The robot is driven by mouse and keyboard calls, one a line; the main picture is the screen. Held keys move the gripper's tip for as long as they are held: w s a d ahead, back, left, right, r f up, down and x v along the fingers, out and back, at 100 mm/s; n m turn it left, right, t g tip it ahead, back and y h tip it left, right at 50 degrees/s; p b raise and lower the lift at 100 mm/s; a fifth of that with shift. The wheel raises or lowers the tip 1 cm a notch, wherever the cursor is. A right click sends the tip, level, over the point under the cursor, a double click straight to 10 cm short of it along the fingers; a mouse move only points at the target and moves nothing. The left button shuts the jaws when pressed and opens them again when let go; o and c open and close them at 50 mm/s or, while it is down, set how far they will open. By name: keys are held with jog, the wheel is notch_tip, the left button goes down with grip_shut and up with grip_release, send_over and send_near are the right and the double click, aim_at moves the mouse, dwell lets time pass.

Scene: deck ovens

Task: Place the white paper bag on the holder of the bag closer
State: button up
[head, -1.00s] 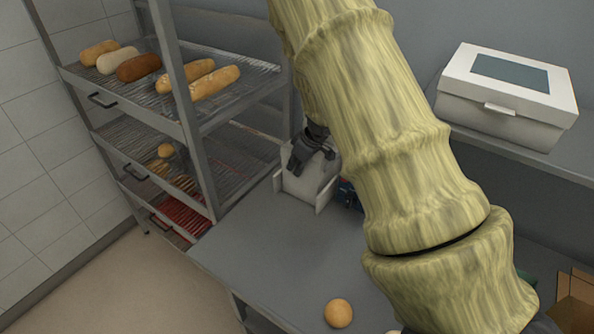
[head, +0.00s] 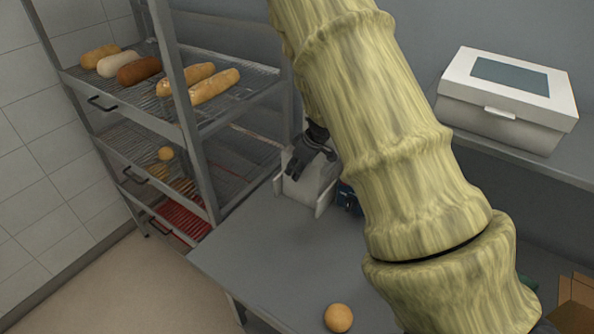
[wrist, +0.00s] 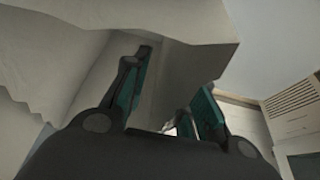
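My gripper (head: 309,163) is at the far end of the grey table, at the top of a white, box-like form (head: 300,188). That form seems to be the white paper bag with pale upright panels of a holder; I cannot tell where one ends and the other begins. In the wrist view, my gripper's teal-padded fingers (wrist: 172,82) stand wide apart, with a pale surface between and behind them. Crinkled white paper (wrist: 62,55) fills the upper left, close to the left finger. A small blue device (head: 347,196), perhaps the bag closer, is beside the white form, partly hidden by my arm.
A wire rack (head: 185,110) with several breads stands at the left. A white lidded box (head: 507,100) is on a shelf at the right. A round bun (head: 338,318) lies at the table's front. A cardboard box (head: 575,310) is at lower right. The table's left middle is clear.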

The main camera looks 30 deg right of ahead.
jog(key=b+v, duration=0.1)
jog(key=v, duration=1)
jog(key=shift+s, duration=0.1)
